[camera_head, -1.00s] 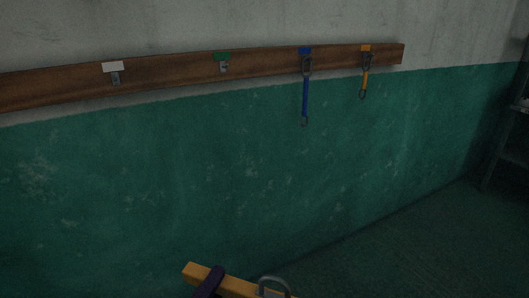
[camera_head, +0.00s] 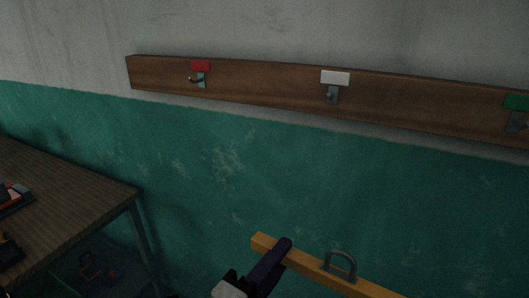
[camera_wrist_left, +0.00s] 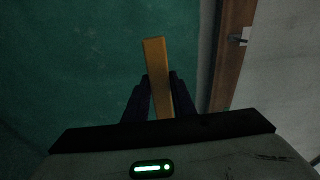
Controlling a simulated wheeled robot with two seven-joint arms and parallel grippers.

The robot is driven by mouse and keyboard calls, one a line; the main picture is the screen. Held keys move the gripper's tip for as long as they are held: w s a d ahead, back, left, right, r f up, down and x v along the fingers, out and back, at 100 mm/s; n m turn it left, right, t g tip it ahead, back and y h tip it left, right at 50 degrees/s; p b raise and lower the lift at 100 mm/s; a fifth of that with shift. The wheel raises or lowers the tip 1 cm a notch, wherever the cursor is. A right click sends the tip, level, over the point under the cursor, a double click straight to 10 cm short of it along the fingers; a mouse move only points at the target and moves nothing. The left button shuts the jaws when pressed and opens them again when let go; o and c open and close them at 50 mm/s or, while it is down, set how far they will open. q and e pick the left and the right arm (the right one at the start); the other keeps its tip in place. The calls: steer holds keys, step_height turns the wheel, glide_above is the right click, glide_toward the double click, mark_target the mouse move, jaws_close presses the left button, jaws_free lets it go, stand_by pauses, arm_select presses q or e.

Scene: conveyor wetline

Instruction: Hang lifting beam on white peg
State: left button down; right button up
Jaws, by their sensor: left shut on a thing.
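The lifting beam (camera_head: 312,265) is a yellow-orange bar with a grey metal loop (camera_head: 341,264) on its top. It is low in the head view, and its right part runs out of the picture. My left gripper (camera_head: 276,258) is shut on the beam near its left end. In the left wrist view the beam (camera_wrist_left: 156,70) stands up between the dark fingers. The white-tagged peg (camera_head: 332,95) is a metal hook under a white label (camera_head: 335,77) on the wooden rail, above the beam. It carries nothing. My right gripper is not in view.
The wooden rail (camera_head: 265,83) also holds a red-labelled hook (camera_head: 200,78) at left and a green-labelled hook (camera_head: 516,120) at right, both empty. A dark table (camera_head: 75,195) with objects on it stands at left. The green wall below the rail is clear.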

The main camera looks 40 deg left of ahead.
arm_select(q)
steer(key=w+a+r+n+y, duration=0.15)
steer(key=w+a+r, duration=0.35)
steer(key=r, duration=0.5)
steer(key=w+a+r+n+y, duration=0.1)
steer(key=w+a+r+n, duration=0.3)
steer(key=r, duration=0.5)
steer(key=w+a+f+m, duration=0.1)
steer(key=w+a, duration=0.2)
steer(key=w, duration=0.7)
steer(key=shift+f, duration=0.35)
steer(key=shift+w+m, duration=0.1)
steer(key=shift+m, duration=0.15)
steer(key=c, duration=1.7)
jaws_free()
steer(key=o, duration=0.3)
steer(key=shift+f, duration=0.15)
